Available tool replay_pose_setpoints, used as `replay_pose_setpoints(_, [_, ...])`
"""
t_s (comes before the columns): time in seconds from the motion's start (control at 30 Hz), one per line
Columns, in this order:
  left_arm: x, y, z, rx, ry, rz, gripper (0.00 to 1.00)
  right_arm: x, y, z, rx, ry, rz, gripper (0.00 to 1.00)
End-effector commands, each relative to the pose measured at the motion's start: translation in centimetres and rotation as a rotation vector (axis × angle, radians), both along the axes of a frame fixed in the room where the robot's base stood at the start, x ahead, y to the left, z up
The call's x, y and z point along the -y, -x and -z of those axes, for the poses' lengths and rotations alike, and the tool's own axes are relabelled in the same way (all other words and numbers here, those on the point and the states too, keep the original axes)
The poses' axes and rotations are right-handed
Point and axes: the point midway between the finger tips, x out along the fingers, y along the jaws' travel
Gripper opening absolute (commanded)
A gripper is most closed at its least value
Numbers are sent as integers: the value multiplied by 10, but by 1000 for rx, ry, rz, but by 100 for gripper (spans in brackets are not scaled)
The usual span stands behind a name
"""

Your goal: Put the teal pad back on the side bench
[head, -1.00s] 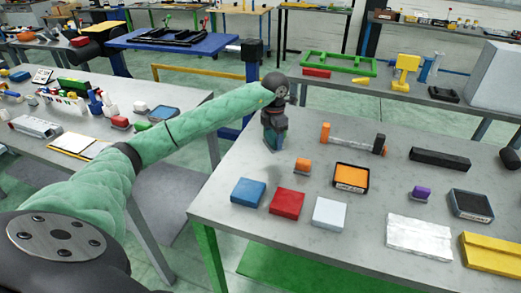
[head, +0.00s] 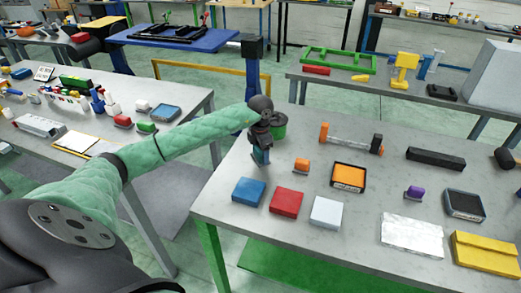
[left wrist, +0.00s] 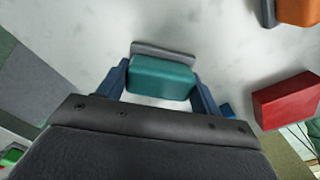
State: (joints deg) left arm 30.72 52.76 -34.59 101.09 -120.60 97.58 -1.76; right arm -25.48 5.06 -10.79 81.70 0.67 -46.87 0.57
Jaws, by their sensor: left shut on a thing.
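The teal pad (left wrist: 160,77) has a grey backing edge and sits between the two blue fingers of my left gripper (left wrist: 163,88) in the left wrist view. The gripper is shut on it. In the head view my left gripper (head: 261,155) points down over the left part of the near grey table, and the pad is mostly hidden there. Whether the pad touches the tabletop is hard to tell. The side bench (head: 60,165) stands at the left, apart from this table. My right gripper is not in view.
The bench holds a red pad (head: 122,121), a green pad (head: 146,127) and a blue tray (head: 166,113). A floor gap separates the tables.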

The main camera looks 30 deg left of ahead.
Motion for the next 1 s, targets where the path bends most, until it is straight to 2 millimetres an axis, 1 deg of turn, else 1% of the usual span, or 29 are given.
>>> replay_pose_setpoints(0.3, [0, 0, 2, 0, 0, 0, 40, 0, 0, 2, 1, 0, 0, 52])
replay_pose_setpoints(0.47, [0, 0, 4, 0, 0, 0, 40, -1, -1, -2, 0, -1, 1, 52])
replay_pose_setpoints(0.5, [0, 0, 3, 0, 0, 0, 73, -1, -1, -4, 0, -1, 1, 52])
replay_pose_setpoints(0.57, [0, 0, 3, 0, 0, 0, 85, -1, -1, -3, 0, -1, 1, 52])
replay_pose_setpoints(0.6, [0, 0, 3, 0, 0, 0, 87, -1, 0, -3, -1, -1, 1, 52])
replay_pose_setpoints(1.0, [0, 0, 1, 0, 0, 0, 87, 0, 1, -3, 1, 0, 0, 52])
